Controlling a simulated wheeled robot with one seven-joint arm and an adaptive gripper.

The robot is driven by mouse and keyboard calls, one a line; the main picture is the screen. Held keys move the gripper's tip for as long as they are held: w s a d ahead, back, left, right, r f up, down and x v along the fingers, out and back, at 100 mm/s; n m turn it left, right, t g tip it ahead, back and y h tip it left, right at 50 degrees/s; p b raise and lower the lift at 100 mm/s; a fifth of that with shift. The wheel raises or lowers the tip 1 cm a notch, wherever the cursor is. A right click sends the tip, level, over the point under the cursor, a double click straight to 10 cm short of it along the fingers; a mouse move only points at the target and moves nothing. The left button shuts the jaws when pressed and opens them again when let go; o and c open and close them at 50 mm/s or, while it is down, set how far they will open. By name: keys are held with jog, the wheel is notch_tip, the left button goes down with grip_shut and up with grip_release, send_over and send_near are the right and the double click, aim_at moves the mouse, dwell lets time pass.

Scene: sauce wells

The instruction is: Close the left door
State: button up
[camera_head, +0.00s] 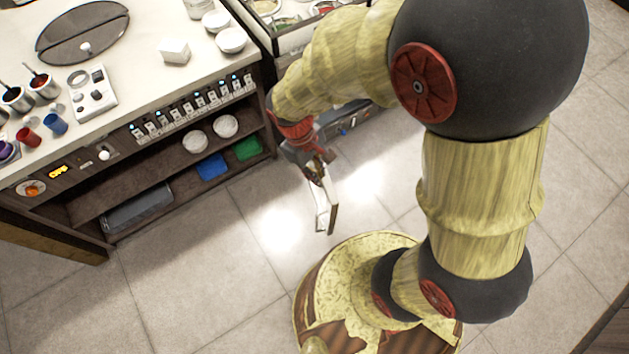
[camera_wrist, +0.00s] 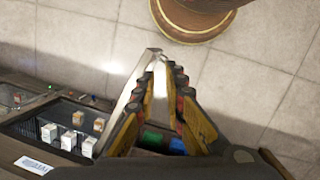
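My gripper (camera_head: 327,216) hangs over the floor, to the right of the counter unit and apart from it. In the wrist view my gripper (camera_wrist: 166,68) has two dark and yellow fingers reaching forward with a gap between them. I cannot pick out the left door with certainty. The counter unit's open shelves (camera_head: 165,178) face the floor in the head view. A glass-fronted case (camera_wrist: 42,118) with small boxes shows left of the fingers in the wrist view.
The white countertop (camera_head: 130,50) holds bowls, cups and a dark oval lid (camera_head: 82,30). A blue bin (camera_head: 211,167) and a green bin (camera_head: 247,148) sit on the shelf. My round base stands below my arm. Tiled floor (camera_head: 190,270) between base and counter is clear.

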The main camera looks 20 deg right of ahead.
jog(key=f+n+p, duration=0.1)
jog(key=f+n, duration=0.1)
jog(key=f, duration=0.2)
jog(key=w+a+f+n+h, duration=0.1)
jog(key=f+n, duration=0.1)
jog(key=f, duration=0.3)
jog(key=w+f+n+p, duration=0.1)
jog(key=f+n, duration=0.2)
jog(key=f, duration=0.2)
jog(key=shift+w+a+g+h+p, duration=0.15)
jog(key=shift+a+g+h+p, duration=0.15)
jog(key=shift+a, duration=0.05)
grip_shut()
jog(key=w+a+f+n+t+y, duration=0.1)
jog(key=w+n, duration=0.1)
jog(key=w, duration=0.1)
jog(key=w+a+f+n+t, duration=0.1)
jog(key=w+a+f+n, duration=0.1)
jog(key=w, duration=0.1)
jog(key=d+f+b, duration=0.5)
jog(key=d+f, duration=0.1)
jog(key=f, duration=0.3)
jog(key=shift+d+f+n+b, duration=0.3)
jog(key=shift+d+b, duration=0.05)
jog(key=shift+d, duration=0.05)
